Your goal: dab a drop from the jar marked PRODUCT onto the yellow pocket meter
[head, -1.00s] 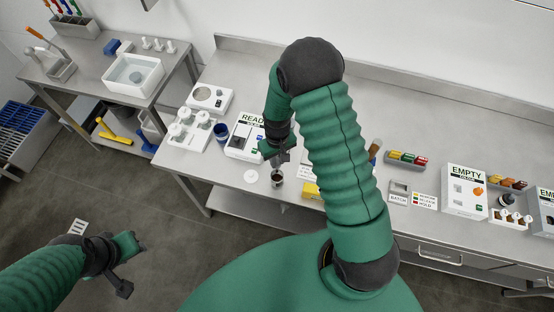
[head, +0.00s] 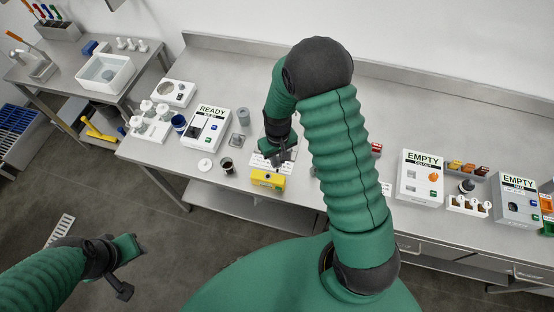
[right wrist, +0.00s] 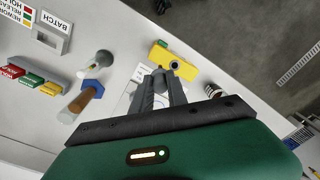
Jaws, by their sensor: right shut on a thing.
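The yellow pocket meter (head: 267,180) lies near the front edge of the bench; the right wrist view shows it with a round dark spot (right wrist: 175,65). My right gripper (head: 279,160) is just above and behind it, pointing down. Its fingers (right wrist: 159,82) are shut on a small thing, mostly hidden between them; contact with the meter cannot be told. An open jar of dark liquid (head: 227,166) stands left of the meter, its label unreadable. My left gripper (head: 125,268) is away over the floor at lower left; its jaw state is unclear.
A white disc (head: 205,164) lies left of the jar. The READY box (head: 206,128) stands behind it. A white printed card (head: 260,160) lies behind the meter. The EMPTY box (head: 421,178) is to the right.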

